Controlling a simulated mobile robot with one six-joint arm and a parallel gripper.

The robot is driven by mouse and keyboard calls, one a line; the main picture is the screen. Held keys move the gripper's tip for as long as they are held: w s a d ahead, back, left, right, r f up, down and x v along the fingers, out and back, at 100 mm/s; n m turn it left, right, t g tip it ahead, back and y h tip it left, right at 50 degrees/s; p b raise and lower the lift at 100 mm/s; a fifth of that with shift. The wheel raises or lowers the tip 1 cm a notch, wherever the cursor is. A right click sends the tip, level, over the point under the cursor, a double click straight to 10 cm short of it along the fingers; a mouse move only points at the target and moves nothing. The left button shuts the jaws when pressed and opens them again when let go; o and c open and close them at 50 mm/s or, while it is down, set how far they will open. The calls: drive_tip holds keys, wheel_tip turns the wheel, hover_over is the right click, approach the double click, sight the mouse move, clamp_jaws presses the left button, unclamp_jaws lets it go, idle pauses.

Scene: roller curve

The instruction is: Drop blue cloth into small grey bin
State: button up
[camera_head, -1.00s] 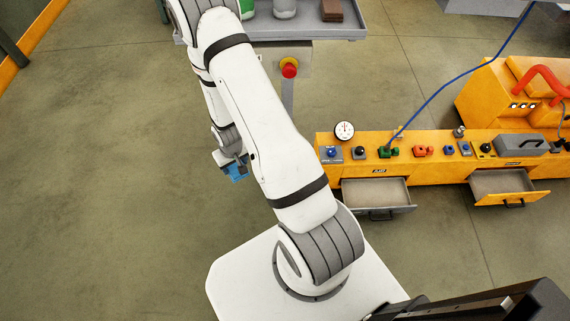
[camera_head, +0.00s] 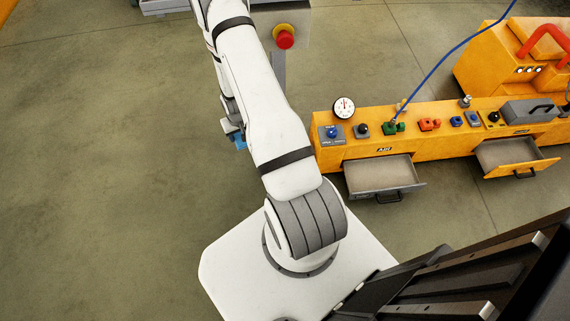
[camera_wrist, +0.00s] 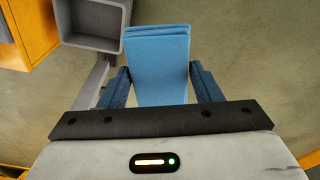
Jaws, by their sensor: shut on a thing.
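The blue cloth (camera_wrist: 158,50) is a folded, flat light-blue piece between the two dark blue fingers of my gripper (camera_wrist: 162,82) in the wrist view. My gripper is shut on it, and the cloth sticks out beyond the fingertips. A small blue bit of the cloth (camera_head: 240,143) also shows in the head view, beside my arm and over open floor. A grey open-topped box (camera_wrist: 92,22) is at the top left of the wrist view, apart from the cloth, with its inside visible. I cannot tell whether it is the small grey bin.
An orange bench (camera_head: 330,132) with controls and a gauge stands at the right. Two of its drawers, one grey (camera_head: 382,176) and one orange-fronted (camera_head: 518,157), are pulled out. A red button (camera_head: 284,37) is at the top centre. The floor on the left is clear.

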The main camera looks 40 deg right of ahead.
drive_tip(key=d+f+m+b, duration=0.1)
drive_tip(key=d+f+b, duration=0.4)
drive_tip(key=f, duration=0.4)
drive_tip(key=s+d+f+m+b, duration=0.1)
drive_tip(key=d+f+b, duration=0.4)
drive_tip(key=f, duration=0.5)
drive_tip(key=s+d+f+m+b, duration=0.1)
drive_tip(key=d+f+b, duration=0.4)
drive_tip(key=d+f, duration=0.4)
drive_tip(key=shift+f+m, duration=0.4)
drive_tip(key=shift+f, duration=0.15)
drive_tip(key=shift+f+b, duration=0.75)
drive_tip(key=shift+f, duration=1.3)
drive_tip(key=shift+f, duration=0.2)
drive_tip(key=o, duration=0.9)
drive_tip(key=shift+r, duration=0.15)
